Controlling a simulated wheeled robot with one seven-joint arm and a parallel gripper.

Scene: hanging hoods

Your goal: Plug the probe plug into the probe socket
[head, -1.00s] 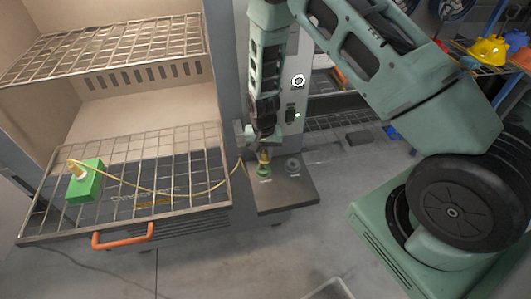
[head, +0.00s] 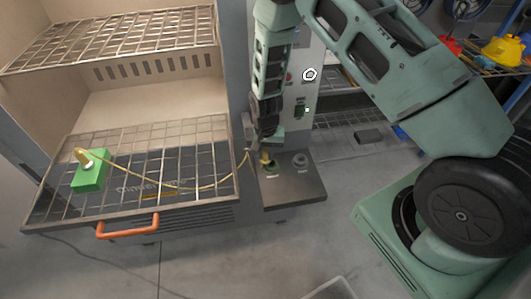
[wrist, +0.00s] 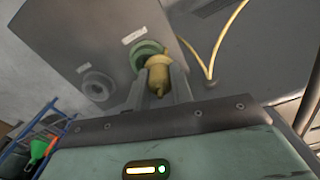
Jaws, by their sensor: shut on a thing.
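My gripper (head: 265,148) points down over the dark side shelf and is shut on the yellow probe plug (wrist: 158,72). The plug also shows in the head view (head: 265,158). A thin yellow cable runs from it to the left. The green-ringed socket (head: 271,169) is directly below the plug; in the wrist view its green ring (wrist: 146,50) shows just beyond the plug's front end, partly hidden by it. The plug overlaps the ring, and I cannot tell how deep it sits. A grey socket (head: 300,160) is beside the green one, also in the wrist view (wrist: 97,86).
The dark side shelf (head: 305,190) carries both sockets. A wire rack (head: 190,200) with an orange handle (head: 127,231) sticks out at the left. A green block (head: 90,175) with the cable's other end lies on it. The cabinet's side panel is close behind my gripper.

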